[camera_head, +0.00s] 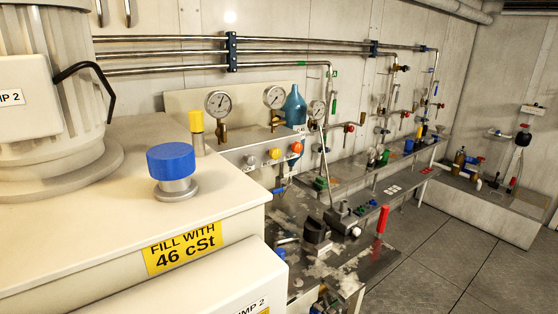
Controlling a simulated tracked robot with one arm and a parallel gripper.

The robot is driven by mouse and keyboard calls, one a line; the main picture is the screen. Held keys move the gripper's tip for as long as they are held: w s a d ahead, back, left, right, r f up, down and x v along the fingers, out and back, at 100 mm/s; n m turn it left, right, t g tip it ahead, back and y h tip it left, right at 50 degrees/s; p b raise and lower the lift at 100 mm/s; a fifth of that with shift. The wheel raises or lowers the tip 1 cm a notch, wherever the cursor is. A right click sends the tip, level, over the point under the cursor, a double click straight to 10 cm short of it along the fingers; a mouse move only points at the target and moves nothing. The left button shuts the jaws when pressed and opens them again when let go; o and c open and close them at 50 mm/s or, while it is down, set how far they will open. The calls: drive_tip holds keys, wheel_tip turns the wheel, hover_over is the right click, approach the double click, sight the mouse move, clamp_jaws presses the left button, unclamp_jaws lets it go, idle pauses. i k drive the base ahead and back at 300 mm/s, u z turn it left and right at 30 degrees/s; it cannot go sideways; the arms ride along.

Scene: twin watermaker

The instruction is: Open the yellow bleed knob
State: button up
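A yellow upright cylindrical cap or knob (196,121) stands on a short tan stem at the back edge of the cream tank top. A small round yellow knob (274,153) sits on the cream panel front, between a grey-white knob (251,160) and an orange-red knob (297,147). I cannot tell from this view which yellow one is the bleed knob. Whether either is open or closed does not show. My gripper is not in view.
The cream tank (110,225) with a blue filler cap (171,159) fills the near left, beside a pump motor (55,110). Gauges (218,103) and a blue bottle (295,105) stand behind the knobs. A red-handled lever (382,218) rises from the bench. Grey floor (440,265) is clear at right.

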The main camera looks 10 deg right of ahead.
sight(274, 152)
drive_tip(key=k, duration=1.1)
drive_tip(key=z, duration=0.5)
drive_tip(key=i, duration=1.05)
drive_tip(key=z, duration=0.35)
drive_tip(key=i, duration=1.8)
drive_tip(key=u, duration=0.75)
